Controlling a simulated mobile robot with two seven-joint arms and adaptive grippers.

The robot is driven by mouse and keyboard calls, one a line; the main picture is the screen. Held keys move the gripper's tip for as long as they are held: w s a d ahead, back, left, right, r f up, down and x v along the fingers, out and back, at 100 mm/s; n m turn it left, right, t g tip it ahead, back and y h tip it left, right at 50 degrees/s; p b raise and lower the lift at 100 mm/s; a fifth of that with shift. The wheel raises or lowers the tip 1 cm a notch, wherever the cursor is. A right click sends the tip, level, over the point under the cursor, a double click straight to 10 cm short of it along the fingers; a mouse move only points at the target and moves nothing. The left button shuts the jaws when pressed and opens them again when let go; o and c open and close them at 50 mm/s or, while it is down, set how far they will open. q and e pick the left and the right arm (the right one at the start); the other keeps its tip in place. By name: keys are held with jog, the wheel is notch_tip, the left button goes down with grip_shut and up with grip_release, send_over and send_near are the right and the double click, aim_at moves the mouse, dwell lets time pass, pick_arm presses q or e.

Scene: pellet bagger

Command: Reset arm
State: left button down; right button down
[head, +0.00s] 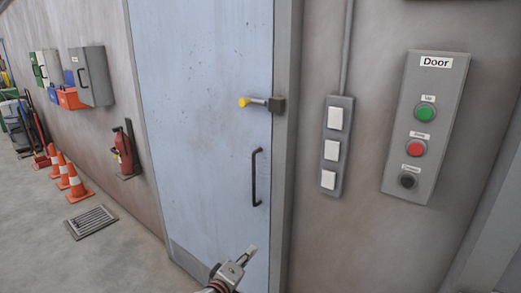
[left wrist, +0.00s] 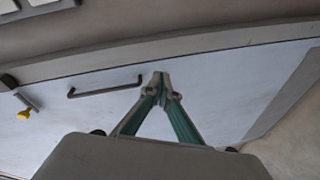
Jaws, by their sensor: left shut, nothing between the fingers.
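My left gripper (head: 250,252) shows at the bottom of the head view, in front of the lower part of a pale blue door (head: 205,130). Its fingers are shut with nothing between them. In the left wrist view the closed fingertips (left wrist: 160,78) point toward the same door (left wrist: 225,95), beside its dark pull handle (left wrist: 105,87). I cannot tell how far the fingertips are from the door. My right gripper is in neither view.
A yellow-tipped latch (head: 262,103) sits on the door's right edge. Right of it are a switch panel (head: 335,165) and a grey "Door" button box (head: 440,100). A fire extinguisher (head: 122,152), orange cones (head: 75,182) and a floor grate (head: 91,222) are at left.

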pick_arm(q)
jog(key=s+a+f+m+g+y, duration=0.1)
jog(key=s+a+f+m, duration=0.25)
jog(key=s+f, duration=0.35)
jog(key=s+a+f+m+g+y, duration=0.1)
jog(key=s+a+f+m, duration=0.3)
jog(key=s, duration=0.6)
jog(key=s+a+f+m+g+y, duration=0.1)
jog(key=s+a, duration=0.3)
jog(key=s, duration=0.5)
jog(key=s+a+f+m+g+y, duration=0.1)
jog(key=s+a+f+m, duration=0.3)
jog(key=s, duration=0.5)
jog(key=shift+s+a+m, duration=0.2)
jog(key=shift+a+m, duration=0.15)
jog(key=shift+a, duration=0.45)
